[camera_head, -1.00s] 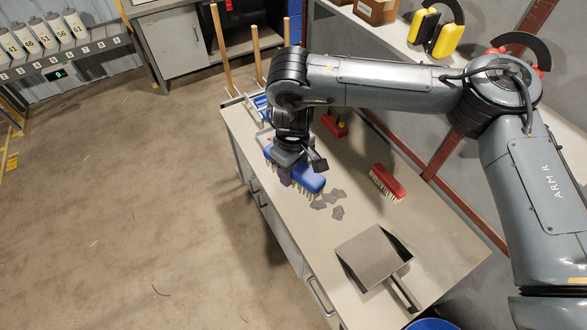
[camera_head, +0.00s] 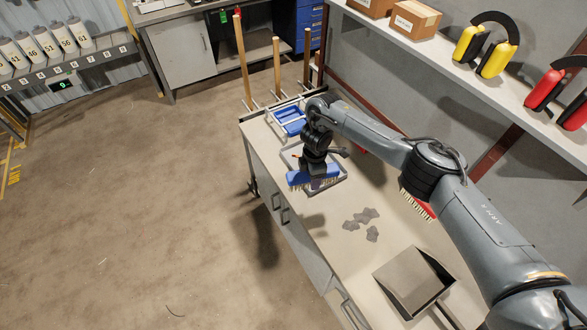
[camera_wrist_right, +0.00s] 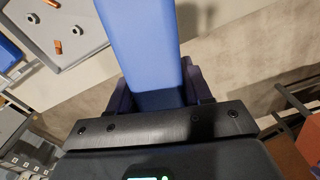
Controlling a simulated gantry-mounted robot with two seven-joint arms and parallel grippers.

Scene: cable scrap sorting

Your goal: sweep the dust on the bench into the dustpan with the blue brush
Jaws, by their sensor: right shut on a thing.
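The blue brush (camera_head: 306,178) is held in my right gripper (camera_head: 315,166), bristles down, over the near edge of a grey tray. Whether the bristles touch anything is unclear. In the right wrist view the blue brush (camera_wrist_right: 142,45) runs up between the dark jaws (camera_wrist_right: 155,100). Several dark grey dust patches (camera_head: 372,234) lie on the bench (camera_head: 330,215), between the brush and the dustpan. The grey dustpan (camera_head: 402,280) lies at the near end of the bench, its handle toward the bottom of the picture. My left gripper is not in view.
The grey tray (camera_head: 286,157) holds small copper pieces (camera_wrist_right: 58,47) and rings. A blue tray (camera_head: 287,121) stands beyond it. A red brush (camera_head: 418,207) lies right of the dust, partly behind my right arm. A shelf with ear defenders (camera_head: 487,50) runs along the right.

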